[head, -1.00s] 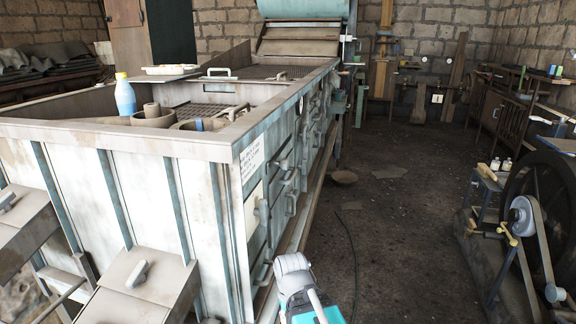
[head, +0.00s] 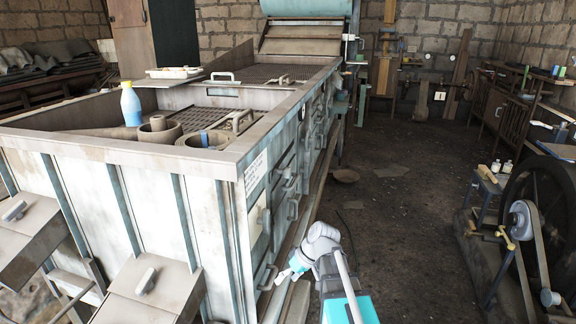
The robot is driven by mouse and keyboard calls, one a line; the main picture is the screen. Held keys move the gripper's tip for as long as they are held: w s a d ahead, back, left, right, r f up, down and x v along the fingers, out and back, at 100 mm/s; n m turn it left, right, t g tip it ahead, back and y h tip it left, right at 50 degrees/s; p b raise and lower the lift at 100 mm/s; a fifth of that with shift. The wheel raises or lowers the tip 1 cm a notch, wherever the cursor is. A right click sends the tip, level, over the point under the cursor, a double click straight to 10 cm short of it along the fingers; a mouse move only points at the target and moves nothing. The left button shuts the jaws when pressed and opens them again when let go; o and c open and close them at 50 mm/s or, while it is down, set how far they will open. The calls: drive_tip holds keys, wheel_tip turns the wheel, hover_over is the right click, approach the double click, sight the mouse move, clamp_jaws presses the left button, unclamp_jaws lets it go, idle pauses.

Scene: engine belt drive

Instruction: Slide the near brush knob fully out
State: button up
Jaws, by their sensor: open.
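A large, worn white and pale-blue machine (head: 140,205) fills the left and middle of the view. Its right side carries several handles and knobs; I cannot tell for sure which is the near brush knob. My gripper (head: 281,277) is just right of the low handle, small in the view and pointing left towards the machine's side. It is open and appears to hold nothing. Whether it touches the handle cannot be told.
A dark wheel with a belt (head: 545,215) stands at the right. The floor (head: 410,220) between is mostly clear, with a shallow bowl (head: 345,175) near the machine.

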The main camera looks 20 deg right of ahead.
drive_tip(key=w+d+r+n+t+y+p, duration=0.2)
drive_tip(key=w+d+r+y, duration=0.15)
drive_tip(key=r, duration=0.25)
drive_tip(key=w+d+r+n+t+y+p, duration=0.1)
drive_tip(key=w+d+r+n+y+p, duration=0.15)
drive_tip(key=w+r, duration=0.35)
drive_tip(key=n+t+y+p, duration=0.3)
drive_tip(key=t+p, duration=0.1)
drive_tip(key=t, duration=0.1)
approach(288, 172)
drive_tip(key=d, duration=0.2)
drive_tip(key=d+f, duration=0.1)
drive_tip(key=shift+s+d, duration=0.2)
drive_tip(key=shift+d, duration=0.15)
drive_tip(key=shift+x, duration=6.9)
clamp_jaws()
